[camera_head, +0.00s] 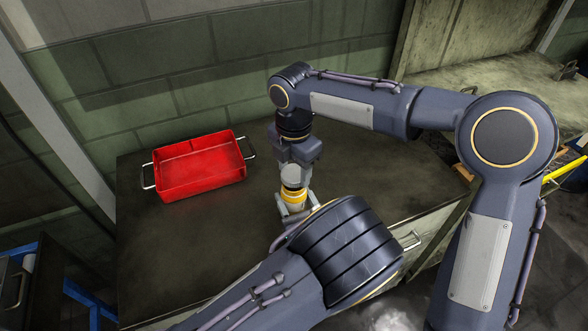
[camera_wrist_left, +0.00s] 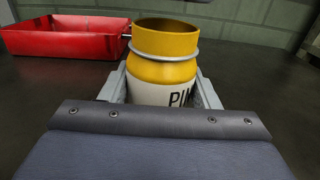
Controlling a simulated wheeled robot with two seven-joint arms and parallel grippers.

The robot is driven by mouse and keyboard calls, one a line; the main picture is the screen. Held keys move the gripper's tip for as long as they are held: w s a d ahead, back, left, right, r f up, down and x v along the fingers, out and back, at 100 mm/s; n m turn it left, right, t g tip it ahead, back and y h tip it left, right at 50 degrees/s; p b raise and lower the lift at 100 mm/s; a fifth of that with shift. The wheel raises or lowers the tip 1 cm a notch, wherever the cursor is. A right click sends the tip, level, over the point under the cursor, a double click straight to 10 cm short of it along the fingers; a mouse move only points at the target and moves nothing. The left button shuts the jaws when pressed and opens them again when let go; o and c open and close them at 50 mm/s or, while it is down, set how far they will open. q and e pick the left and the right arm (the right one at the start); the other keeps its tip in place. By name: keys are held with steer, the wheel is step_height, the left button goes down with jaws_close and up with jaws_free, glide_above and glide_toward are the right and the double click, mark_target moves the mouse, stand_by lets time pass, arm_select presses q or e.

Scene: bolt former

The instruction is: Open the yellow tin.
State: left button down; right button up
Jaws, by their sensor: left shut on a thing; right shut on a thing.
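The yellow tin (camera_head: 294,196) stands upright on the dark worktop; it also shows in the left wrist view (camera_wrist_left: 163,70). It has a white lower band with dark letters and a metal ring round its neck. Its top looks open, with the yellow inner wall showing. My left gripper (camera_head: 293,208) is shut on the tin's body, one finger on each side. My right gripper (camera_head: 292,166) points down from above the tin, shut on a pale round piece (camera_head: 292,175), apparently the lid. It seems to be just above the rim; the exact gap is unclear.
A red tray (camera_head: 200,168) with wire handles stands to the left on the worktop (camera_head: 150,270); it also shows in the left wrist view (camera_wrist_left: 65,42). A green block wall (camera_head: 200,60) rises behind. The worktop around the tray is clear.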

mark_target(294, 173)
steer(key=shift+r, duration=1.7)
arm_select(q)
steer(key=shift+c, duration=2.1)
jaws_free()
